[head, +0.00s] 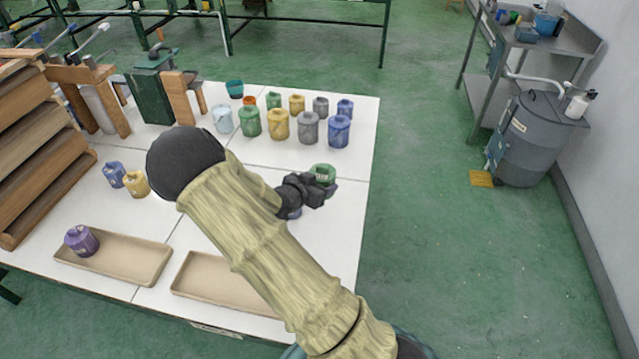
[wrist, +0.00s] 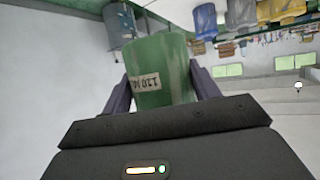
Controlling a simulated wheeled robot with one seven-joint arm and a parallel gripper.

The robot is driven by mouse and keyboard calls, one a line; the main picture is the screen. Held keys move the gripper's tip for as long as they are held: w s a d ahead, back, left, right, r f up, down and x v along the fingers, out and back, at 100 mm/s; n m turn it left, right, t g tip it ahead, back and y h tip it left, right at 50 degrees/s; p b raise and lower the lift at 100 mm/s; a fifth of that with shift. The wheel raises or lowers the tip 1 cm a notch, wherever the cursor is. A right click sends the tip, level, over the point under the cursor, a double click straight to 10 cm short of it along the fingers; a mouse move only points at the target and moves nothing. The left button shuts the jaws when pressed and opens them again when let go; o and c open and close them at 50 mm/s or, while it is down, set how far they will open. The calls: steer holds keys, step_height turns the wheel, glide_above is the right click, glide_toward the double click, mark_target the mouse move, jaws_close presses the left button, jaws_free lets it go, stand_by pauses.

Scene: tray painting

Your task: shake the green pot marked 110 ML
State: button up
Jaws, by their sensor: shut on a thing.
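The green pot marked 110 ML (wrist: 163,72) is between the two fingers of my gripper (wrist: 163,88) in the wrist view, its label facing the camera. The label and the room behind appear upside down there. In the head view the green pot (head: 323,173) shows at the end of my gripper (head: 318,187), above the right part of the white table (head: 350,150). My gripper is shut on it. My forearm covers part of the table below.
Several pots stand in rows at the back, among them a green pot (head: 249,121) and a blue pot (head: 339,131). A purple pot (head: 82,241) sits in the left tray (head: 130,262). Another tray (head: 215,283) is partly behind my arm. A wooden rack (head: 35,150) stands left.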

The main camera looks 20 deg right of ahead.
mark_target(321, 171)
steer(key=shift+r+p, duration=1.95)
steer(key=shift+r, duration=0.4)
steer(key=a+p, duration=0.3)
steer(key=shift+a+r, duration=0.15)
steer(key=shift+a, duration=0.15)
steer(key=shift+f, duration=0.2)
steer(key=shift+d, duration=0.2)
